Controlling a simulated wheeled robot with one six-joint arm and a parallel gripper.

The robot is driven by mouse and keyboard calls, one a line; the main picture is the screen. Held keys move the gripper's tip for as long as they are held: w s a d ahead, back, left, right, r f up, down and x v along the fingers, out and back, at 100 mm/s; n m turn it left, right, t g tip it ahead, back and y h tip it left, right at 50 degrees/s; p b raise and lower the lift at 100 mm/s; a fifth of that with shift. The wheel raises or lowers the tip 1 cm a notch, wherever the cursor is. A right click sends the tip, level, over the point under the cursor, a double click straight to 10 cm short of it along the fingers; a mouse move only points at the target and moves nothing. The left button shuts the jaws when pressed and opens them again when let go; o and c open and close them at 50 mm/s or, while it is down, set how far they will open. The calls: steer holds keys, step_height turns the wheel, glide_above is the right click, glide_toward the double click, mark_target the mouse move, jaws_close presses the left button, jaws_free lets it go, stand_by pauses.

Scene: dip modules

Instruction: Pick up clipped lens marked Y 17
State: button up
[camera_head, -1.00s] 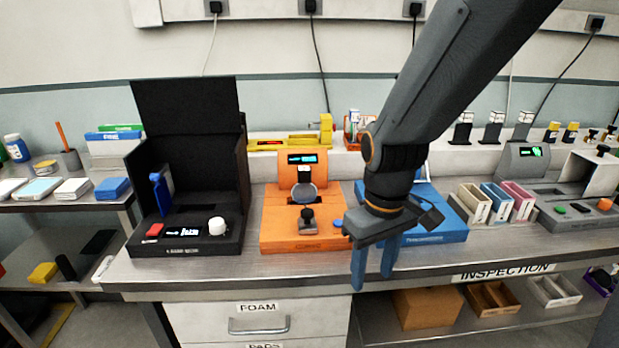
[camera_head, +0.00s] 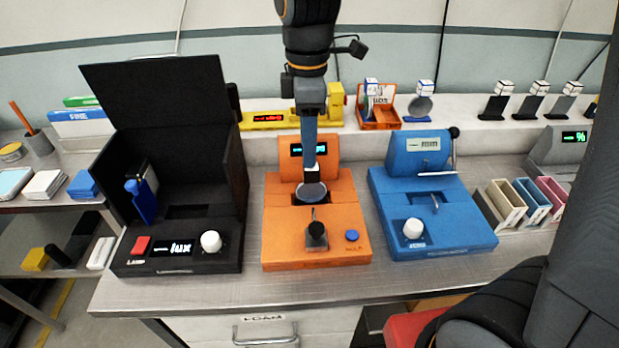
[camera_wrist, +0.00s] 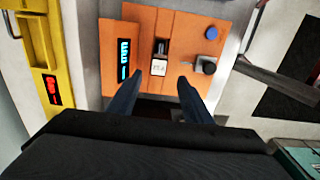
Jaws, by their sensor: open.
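A lens (camera_head: 311,192) sits upright in the orange device (camera_head: 286,228), just under my gripper (camera_head: 312,176). In the wrist view a small white clip label (camera_wrist: 159,68) shows on the orange device; its marking is too small to read surely. My gripper's fingers (camera_wrist: 159,79) are open, one on each side of the label, with nothing held. In the head view the fingers point down and hide the top of the lens and its clip.
The black lamp box (camera_head: 188,261) stands left and the blue device (camera_head: 440,240) right. Behind are a yellow device (camera_head: 275,118), an orange box (camera_head: 378,124) and several clipped pieces on black stands (camera_head: 494,106). Coloured holders (camera_head: 500,203) stand at right.

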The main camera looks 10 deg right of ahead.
mark_target(312, 170)
steer(key=shift+w+d+f+p, duration=0.15)
steer(key=shift+f+p, duration=0.5)
steer(key=shift+f, duration=1.25)
steer(key=shift+s+d+f+p, duration=0.1)
steer(key=shift+d+f+p, duration=0.35)
steer(key=shift+f, duration=1.4)
steer(key=shift+a, duration=0.2)
steer(key=shift+c, duration=0.2)
jaws_close()
